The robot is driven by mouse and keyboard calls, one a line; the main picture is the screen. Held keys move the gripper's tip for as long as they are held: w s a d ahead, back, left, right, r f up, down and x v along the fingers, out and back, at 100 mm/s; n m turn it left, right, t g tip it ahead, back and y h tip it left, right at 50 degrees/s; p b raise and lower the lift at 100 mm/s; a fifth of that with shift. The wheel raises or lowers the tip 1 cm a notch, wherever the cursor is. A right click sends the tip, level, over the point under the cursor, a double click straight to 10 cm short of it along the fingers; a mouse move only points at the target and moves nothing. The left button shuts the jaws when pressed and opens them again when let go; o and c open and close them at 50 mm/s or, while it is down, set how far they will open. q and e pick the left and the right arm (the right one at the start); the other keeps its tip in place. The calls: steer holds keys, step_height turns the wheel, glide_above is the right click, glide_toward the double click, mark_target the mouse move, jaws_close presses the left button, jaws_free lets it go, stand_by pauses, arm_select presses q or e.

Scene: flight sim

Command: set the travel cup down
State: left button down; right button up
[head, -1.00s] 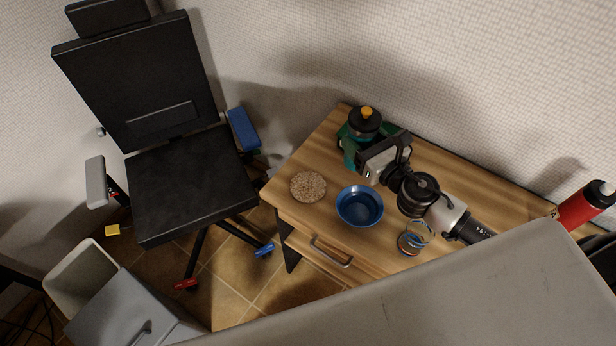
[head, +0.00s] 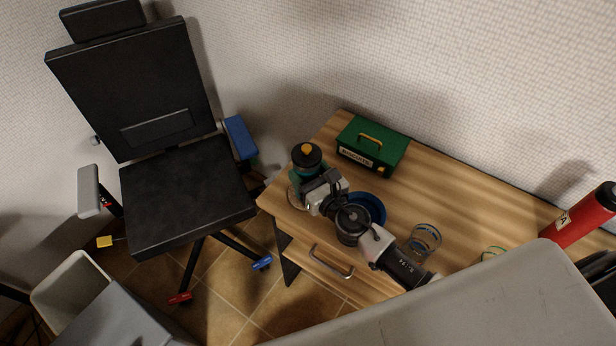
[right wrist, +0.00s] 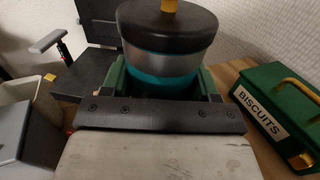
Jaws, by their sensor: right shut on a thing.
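The travel cup (head: 307,158) is teal with a black lid and an orange knob. It is upright at the left end of the wooden desk in the head view. My right gripper (head: 308,182) is shut around it, and the right wrist view shows the cup (right wrist: 165,60) between the green fingers (right wrist: 160,88). The round cork mat (head: 293,200) is mostly hidden beneath the cup and gripper. I cannot tell whether the cup's base touches it. My left gripper is not in view.
A green biscuit tin (head: 372,146) stands right of the cup. A blue bowl (head: 374,205) is partly hidden by my right arm. A glass (head: 424,240), another green-rimmed glass (head: 493,254) and a red bottle (head: 583,217) stand farther right. A black chair (head: 185,195) is left.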

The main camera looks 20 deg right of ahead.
steer(key=shift+f, duration=0.1)
steer(key=o, duration=0.7)
steer(key=shift+f, duration=0.15)
steer(key=shift+c, duration=0.2)
steer(key=o, duration=0.5)
steer(key=shift+c, duration=0.2)
steer(key=shift+r, duration=0.3)
steer(key=b+v, duration=0.1)
steer(key=v, duration=0.4)
steer(key=b+v, duration=0.1)
steer(key=v, duration=0.4)
steer(key=shift+s+f, duration=0.2)
steer(key=shift+s, duration=0.15)
steer(key=shift+s+d+r+b, duration=0.2)
steer(key=shift+s+b, duration=0.25)
steer(key=shift+s, duration=0.25)
